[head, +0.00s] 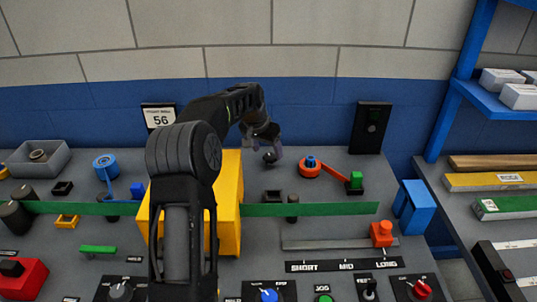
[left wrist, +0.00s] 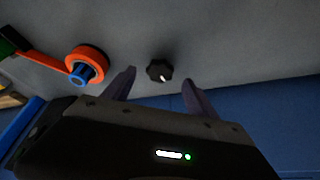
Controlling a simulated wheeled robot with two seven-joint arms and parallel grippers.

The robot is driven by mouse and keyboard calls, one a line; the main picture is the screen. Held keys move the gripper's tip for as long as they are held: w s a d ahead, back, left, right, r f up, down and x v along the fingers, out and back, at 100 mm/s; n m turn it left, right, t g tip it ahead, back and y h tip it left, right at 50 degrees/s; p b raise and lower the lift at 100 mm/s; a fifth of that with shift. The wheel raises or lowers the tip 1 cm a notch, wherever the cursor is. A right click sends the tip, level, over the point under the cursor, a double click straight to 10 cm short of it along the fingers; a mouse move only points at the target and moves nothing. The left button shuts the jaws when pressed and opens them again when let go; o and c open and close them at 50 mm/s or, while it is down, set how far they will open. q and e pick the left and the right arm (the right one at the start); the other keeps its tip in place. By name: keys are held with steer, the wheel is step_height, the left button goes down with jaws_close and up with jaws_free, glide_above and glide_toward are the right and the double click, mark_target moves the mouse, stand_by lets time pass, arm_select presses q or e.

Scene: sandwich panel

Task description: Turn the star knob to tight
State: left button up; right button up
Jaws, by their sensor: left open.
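The star knob (left wrist: 160,70) is small, black and lobed, with a short white mark on its top. In the left wrist view it shows between the two fingertips of my left gripper (left wrist: 159,78), which is open with a finger on either side. I cannot tell whether the fingers reach down around it. In the head view the left gripper (head: 262,148) is over the back of the grey panel, and the knob (head: 270,157) shows as a dark spot just below it. No tight or loose label is readable. My right gripper is not in view.
An orange ring with a blue centre (head: 310,165) and an orange arm lies just right of the knob, ending at a green block (head: 355,181). A yellow box (head: 228,200) and a green strip (head: 320,209) stand nearer. A blue wall (head: 320,115) rises behind.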

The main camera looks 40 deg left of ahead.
arm_select(q)
steer(key=v, duration=0.5)
steer(key=m+p, duration=0.2)
steer(key=p, duration=0.1)
steer(key=a+m+h+p, duration=0.1)
steer(key=m+p, duration=0.1)
steer(key=p, duration=0.1)
steer(key=shift+w+a+m+h, duration=0.15)
steer(key=shift+a+m+h, duration=0.1)
steer(key=shift+m+h, duration=0.05)
steer(key=shift+f, duration=0.15)
